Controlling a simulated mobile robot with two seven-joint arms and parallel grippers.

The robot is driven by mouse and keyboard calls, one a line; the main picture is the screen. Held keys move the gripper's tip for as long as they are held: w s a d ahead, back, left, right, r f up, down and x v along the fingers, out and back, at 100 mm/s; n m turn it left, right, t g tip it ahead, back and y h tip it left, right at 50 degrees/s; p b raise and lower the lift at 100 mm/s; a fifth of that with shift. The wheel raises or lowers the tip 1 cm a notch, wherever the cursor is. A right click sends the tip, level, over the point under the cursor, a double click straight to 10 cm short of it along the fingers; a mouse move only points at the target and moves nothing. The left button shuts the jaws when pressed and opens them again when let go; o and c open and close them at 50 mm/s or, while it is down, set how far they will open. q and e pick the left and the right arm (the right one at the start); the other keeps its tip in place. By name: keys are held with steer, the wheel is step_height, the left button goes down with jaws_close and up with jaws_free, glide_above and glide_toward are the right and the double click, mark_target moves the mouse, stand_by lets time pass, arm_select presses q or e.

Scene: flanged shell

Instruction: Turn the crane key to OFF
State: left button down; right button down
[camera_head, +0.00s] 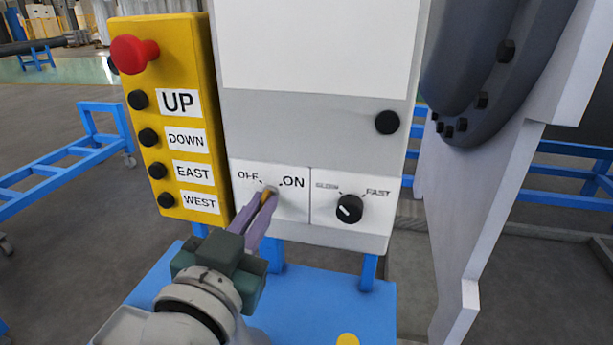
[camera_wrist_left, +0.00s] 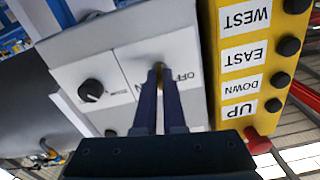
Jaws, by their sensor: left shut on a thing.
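The crane key (camera_head: 266,196) is a small yellow-orange piece on the grey control box (camera_head: 300,130), between the labels OFF and ON. It also shows in the left wrist view (camera_wrist_left: 158,72). My left gripper (camera_head: 264,203) has its two purple fingers closed around the key at the panel. In the left wrist view the fingertips (camera_wrist_left: 160,78) sit on either side of the key. The fingers hide most of the key, so I cannot tell exactly which label it points to. My right gripper is not in view.
A black SLOW/FAST knob (camera_head: 350,208) is right of the key. A yellow pendant (camera_head: 170,115) with a red button (camera_head: 133,55) and several black buttons stands close on the left. A blue platform (camera_head: 330,300) lies below. A large flanged shell (camera_head: 480,60) is at right.

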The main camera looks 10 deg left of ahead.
arm_select(q)
steer(key=n, duration=1)
steer(key=shift+f+n+b, duration=0.1)
steer(key=shift+n+b, duration=0.2)
steer(key=shift+b, duration=0.1)
stand_by(0.3)
steer(key=c, duration=1)
jaws_free()
steer(key=s, duration=1)
steer(key=shift+a, duration=0.2)
steer(key=shift+d, duration=0.1)
